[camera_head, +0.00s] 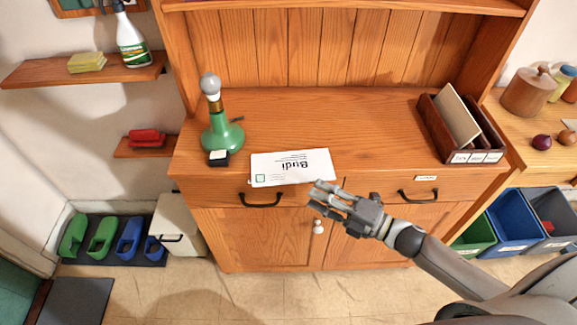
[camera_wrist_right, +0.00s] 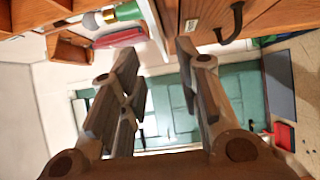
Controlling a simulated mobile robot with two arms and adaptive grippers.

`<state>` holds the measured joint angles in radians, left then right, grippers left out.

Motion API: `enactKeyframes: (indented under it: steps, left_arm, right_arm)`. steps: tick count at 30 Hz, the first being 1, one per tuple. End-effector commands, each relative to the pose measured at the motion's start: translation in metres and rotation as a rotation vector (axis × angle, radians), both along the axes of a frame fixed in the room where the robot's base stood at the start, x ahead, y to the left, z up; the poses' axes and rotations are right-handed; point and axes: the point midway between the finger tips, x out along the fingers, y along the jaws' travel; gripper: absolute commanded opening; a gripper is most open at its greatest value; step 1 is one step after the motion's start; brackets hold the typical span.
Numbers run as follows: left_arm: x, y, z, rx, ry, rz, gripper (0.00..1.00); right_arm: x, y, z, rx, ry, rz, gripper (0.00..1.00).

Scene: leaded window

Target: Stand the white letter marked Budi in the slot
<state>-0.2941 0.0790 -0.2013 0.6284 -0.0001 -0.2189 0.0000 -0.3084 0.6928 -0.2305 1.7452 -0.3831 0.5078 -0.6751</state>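The white letter marked Budi (camera_head: 291,167) lies flat on the cabinet top, its front edge reaching the counter's front edge; its writing is upside down in the head view. The brown slotted letter holder (camera_head: 484,141) stands at the right of the cabinet top, with small labels on its front and a cream card (camera_head: 458,117) leaning in it. My right gripper (camera_head: 319,193) is open, just in front of the letter's right front corner. In the wrist view the fingers (camera_wrist_right: 159,52) are apart, with a white edge, apparently the letter (camera_wrist_right: 153,27), between them. My left gripper is out of view.
Drawer handles (camera_head: 260,199) stick out below the counter edge. Upper shelf (camera_head: 340,5) overhangs the back.

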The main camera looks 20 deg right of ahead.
Motion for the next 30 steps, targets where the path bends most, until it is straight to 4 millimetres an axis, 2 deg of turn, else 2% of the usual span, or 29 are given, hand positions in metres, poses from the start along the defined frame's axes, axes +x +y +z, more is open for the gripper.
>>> enactKeyframes:
  steps: [3,11,19,30]
  left_arm:
    - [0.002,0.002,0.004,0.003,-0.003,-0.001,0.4]
    - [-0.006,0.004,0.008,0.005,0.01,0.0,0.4]
    - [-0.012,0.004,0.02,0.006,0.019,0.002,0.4]
    - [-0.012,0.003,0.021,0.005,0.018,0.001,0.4]
  right_arm:
    - [0.013,0.01,0.001,0.003,0.0,-0.003,0.31]
    - [0.026,0.021,0.001,0.002,0.003,-0.004,0.31]
    - [0.053,0.046,0.001,0.004,0.003,-0.004,0.31]
    - [0.059,0.052,-0.002,0.002,0.006,-0.004,0.3]
